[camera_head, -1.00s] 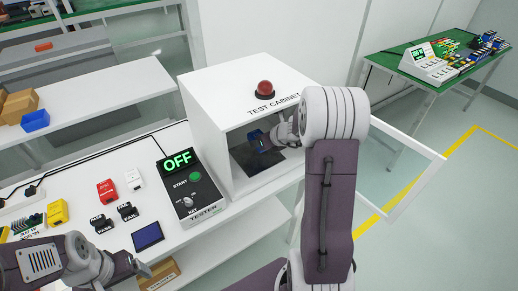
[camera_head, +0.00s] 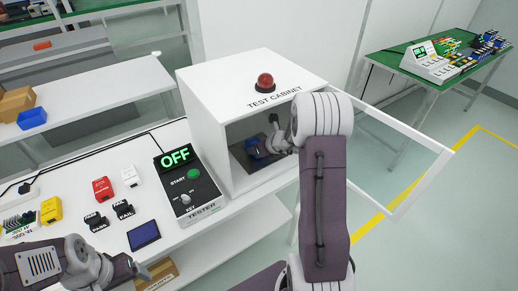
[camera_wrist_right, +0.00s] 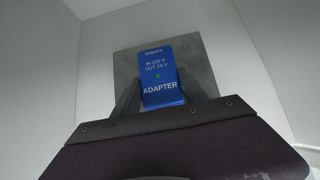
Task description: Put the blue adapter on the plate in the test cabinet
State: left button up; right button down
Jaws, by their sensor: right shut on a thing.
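The blue adapter (camera_wrist_right: 160,68) is inside the white test cabinet (camera_head: 205,100). In the right wrist view my right gripper (camera_wrist_right: 160,95) is shut on it, one finger along each side. The dark grey plate (camera_wrist_right: 199,68) lies behind and under the adapter in that view; whether the adapter touches it I cannot tell. The cabinet door (camera_head: 420,180) stands open to the right. My left gripper (camera_head: 143,273) is low at the left, near the table's front edge; its fingers are unclear.
The black tester (camera_head: 190,188) with a green OFF display stands left of the cabinet. Red, white and yellow blocks, PASS and FAIL pieces and a dark blue panel (camera_head: 144,236) lie on the white table. A green table (camera_head: 410,77) stands at the back right.

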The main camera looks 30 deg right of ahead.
jog(key=shift+f, duration=0.2)
jog(key=c, duration=0.6)
grip_release()
jog(key=shift+r, duration=0.25)
jog(key=shift+s+d+r, duration=0.1)
jog(key=shift+s+r, duration=0.1)
jog(key=shift+r, duration=0.05)
jog(key=p+v, duration=0.3)
jog(key=v, duration=0.8)
jog(key=shift+s, duration=0.15)
